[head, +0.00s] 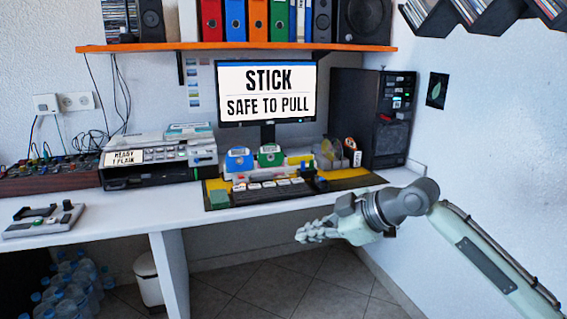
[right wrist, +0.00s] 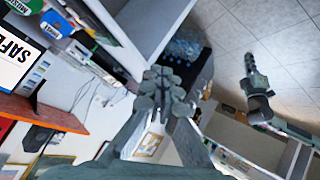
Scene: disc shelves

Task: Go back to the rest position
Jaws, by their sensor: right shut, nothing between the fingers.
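My right gripper (head: 312,232) hangs in free air in front of the desk, at the right of the head view. It points left, and nothing is held in it. Its closed fingers show in the middle of the right wrist view (right wrist: 165,82). What looks like my left gripper (right wrist: 250,72) shows small at the right of the right wrist view, above the tiled floor. Its fingers are too small to read. My left arm is not in the head view.
The white desk (head: 140,225) runs along the wall behind my right gripper. A monitor (head: 266,92) reads "STICK SAFE TO PULL". A black tower (head: 372,115) stands at the desk's right end. Bottles (head: 70,285) and a white bin (head: 149,280) are below. The tiled floor (head: 270,285) is open.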

